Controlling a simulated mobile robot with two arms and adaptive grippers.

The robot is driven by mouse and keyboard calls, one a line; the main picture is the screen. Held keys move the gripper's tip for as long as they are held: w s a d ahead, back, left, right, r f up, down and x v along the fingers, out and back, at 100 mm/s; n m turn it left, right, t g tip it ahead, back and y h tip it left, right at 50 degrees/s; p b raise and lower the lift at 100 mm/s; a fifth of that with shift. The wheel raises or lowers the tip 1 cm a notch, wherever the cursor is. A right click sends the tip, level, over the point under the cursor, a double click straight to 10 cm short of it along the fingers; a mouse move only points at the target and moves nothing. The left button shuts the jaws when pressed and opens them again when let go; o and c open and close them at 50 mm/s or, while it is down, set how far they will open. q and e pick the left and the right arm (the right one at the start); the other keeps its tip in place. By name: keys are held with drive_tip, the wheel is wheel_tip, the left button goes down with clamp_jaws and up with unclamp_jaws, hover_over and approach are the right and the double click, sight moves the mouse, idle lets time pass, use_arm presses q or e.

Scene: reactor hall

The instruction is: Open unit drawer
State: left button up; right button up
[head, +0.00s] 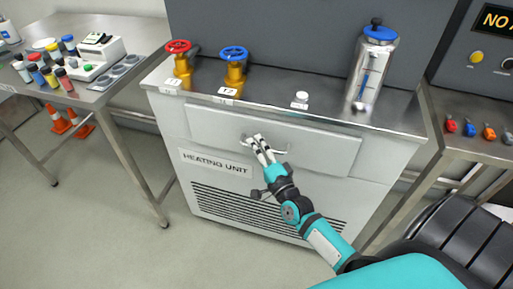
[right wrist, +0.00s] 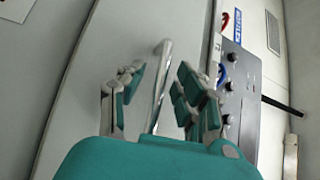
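The heating unit (head: 170,125) is a white cabinet with a steel top. Its drawer (head: 325,148) is a wide white front panel near the top, and it looks shut. A thin metal handle (head: 279,151) sits at the panel's middle, partly hidden by my right gripper (head: 257,141). In the right wrist view, my right gripper (right wrist: 162,78) is open, with one finger on each side of the handle bar (right wrist: 162,75). I see a gap between the fingers and the bar. The left gripper is not in view.
Red (head: 179,60) and blue (head: 234,65) valves and a steel canister (head: 371,70) stand on the unit. A steel table (head: 135,80) with vials is at left, a control desk (head: 460,105) at right. The floor (head: 90,220) in front is clear at left.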

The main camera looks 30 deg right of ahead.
drive_tip(key=shift+w, duration=0.2)
clamp_jaws()
idle(0.4)
